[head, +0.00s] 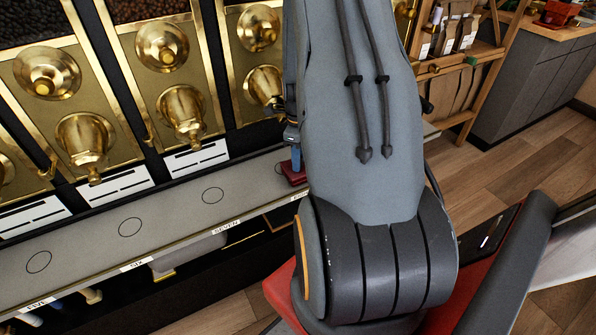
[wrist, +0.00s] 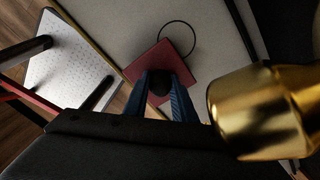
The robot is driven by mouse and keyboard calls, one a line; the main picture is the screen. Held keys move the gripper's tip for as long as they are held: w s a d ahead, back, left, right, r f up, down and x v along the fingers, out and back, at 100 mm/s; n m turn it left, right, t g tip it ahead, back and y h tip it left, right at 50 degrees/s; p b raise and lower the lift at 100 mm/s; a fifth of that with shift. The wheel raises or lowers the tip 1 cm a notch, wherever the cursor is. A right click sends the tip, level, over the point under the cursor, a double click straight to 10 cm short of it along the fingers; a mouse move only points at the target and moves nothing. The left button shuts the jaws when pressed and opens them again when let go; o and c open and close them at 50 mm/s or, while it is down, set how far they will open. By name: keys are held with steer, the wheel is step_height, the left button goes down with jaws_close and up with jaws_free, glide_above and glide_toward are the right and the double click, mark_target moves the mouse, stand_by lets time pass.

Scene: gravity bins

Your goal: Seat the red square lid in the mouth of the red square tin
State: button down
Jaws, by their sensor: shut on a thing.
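The red square lid (wrist: 147,59) has a dark round knob and lies at the fingertips of my gripper (wrist: 160,88) in the wrist view. My gripper's blue fingers are shut on that knob. In the head view the blue fingertips (head: 296,157) are beside my arm, with a dark red square edge (head: 293,174) just below them at the grey shelf. My arm hides most of this spot. I cannot tell whether the lid is over a tin or over the bare shelf; no tin walls show clearly in the wrist view.
The grey shelf (head: 165,208) carries printed circles; one circle (wrist: 190,30) shows just past the lid. Brass dispenser spouts (head: 85,138) overhang the shelf, and one brass spout (wrist: 262,112) is close right of my gripper. A red object (head: 560,12) stands on the far counter.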

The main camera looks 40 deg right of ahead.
steer(key=c, duration=1.4)
jaws_free()
steer(key=shift+r+b, duration=0.4)
steer(key=shift+r, duration=3.45)
